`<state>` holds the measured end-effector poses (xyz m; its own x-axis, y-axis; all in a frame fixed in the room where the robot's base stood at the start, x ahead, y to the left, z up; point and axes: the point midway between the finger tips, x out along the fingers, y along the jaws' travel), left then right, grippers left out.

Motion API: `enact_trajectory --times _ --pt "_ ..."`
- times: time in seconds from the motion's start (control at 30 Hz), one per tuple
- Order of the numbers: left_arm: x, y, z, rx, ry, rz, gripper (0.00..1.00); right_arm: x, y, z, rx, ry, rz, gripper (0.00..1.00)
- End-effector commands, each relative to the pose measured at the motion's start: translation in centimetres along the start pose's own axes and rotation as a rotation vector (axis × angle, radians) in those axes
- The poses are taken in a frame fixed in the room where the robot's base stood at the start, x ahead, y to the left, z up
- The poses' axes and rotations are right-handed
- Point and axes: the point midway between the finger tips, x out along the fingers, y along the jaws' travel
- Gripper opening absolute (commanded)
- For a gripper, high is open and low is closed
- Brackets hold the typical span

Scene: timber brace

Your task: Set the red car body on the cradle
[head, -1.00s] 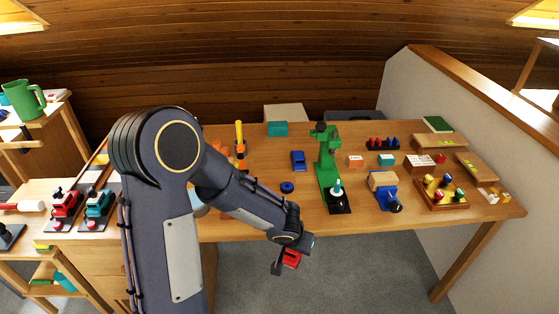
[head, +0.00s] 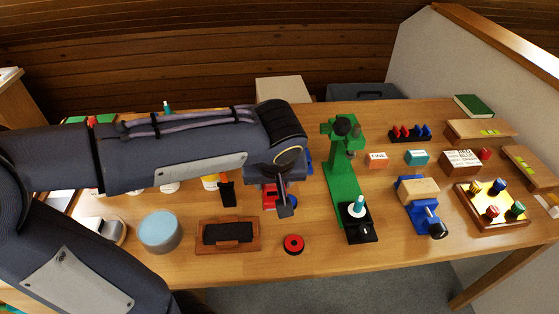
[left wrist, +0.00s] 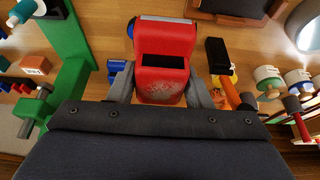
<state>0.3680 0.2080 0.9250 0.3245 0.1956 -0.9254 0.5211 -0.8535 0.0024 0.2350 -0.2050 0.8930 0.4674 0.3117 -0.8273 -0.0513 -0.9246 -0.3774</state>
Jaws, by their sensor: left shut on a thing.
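My left gripper (head: 281,199) is shut on the red car body (head: 268,196) and holds it over the table. In the left wrist view the gripper (left wrist: 160,92) has a finger on each side of the red car body (left wrist: 166,50), which has a dark opening in its top. A brown wooden holder with a dark pad (head: 228,233), which looks like the cradle, lies in front and to the left of the gripper. Its edge shows at the top of the left wrist view (left wrist: 240,9). Nothing sits on it. My right gripper is out of view.
A tall green press (head: 343,185) stands close to the right of the gripper. A red wheel (head: 293,244) lies near the front edge, and a grey-blue round tin (head: 159,231) left of the holder. A blue vise (head: 418,205) stands further right. My arm hides the table's back left.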

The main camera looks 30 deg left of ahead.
Motion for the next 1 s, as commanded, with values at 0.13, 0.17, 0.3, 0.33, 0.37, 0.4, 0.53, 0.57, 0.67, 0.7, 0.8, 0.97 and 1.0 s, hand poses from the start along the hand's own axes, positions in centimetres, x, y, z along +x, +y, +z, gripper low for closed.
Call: enact_trajectory --times 0.13,0.17,0.3,0.33,0.37,0.4,0.53,0.57,0.67,0.7,0.8,0.97,1.0 --pt "2.2 -0.3 -2.1 -0.005 -0.004 -0.006 0.21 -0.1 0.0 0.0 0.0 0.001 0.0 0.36" --pt "2.9 -0.4 -2.7 -0.006 -0.004 -0.006 0.21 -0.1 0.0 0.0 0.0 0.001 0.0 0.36" --pt "5.6 -0.7 -5.3 -0.005 -0.004 -0.006 0.21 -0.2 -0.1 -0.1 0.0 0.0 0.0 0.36" --pt "6.2 -0.8 -5.9 -0.005 -0.004 -0.005 0.21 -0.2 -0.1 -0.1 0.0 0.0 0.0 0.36" --pt "6.8 -0.8 -6.5 -0.005 -0.004 -0.006 0.21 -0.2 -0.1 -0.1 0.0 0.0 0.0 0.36" --pt "7.9 -0.9 -6.8 -0.004 -0.006 -0.006 0.21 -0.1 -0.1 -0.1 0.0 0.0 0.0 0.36" --pt "10.8 -1.0 -7.6 -0.002 -0.004 -0.005 0.21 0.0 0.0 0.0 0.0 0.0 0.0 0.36" --pt "11.3 -1.1 -7.8 -0.002 -0.002 -0.003 0.21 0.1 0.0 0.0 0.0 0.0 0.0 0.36" --pt "12.4 -1.1 -8.2 -0.002 -0.001 -0.002 0.21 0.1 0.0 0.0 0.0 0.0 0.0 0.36" --pt "12.7 -1.1 -8.3 -0.002 -0.001 -0.002 0.21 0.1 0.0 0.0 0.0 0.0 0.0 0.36" --pt "13.2 -1.1 -8.4 -0.001 0.0 -0.002 0.21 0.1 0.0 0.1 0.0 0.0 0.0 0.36" --pt "15.0 -1.2 -8.4 0.001 -0.003 -0.003 0.21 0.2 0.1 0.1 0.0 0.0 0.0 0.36" --pt "15.6 -1.2 -8.1 0.002 -0.003 -0.002 0.21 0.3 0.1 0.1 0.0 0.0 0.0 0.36"
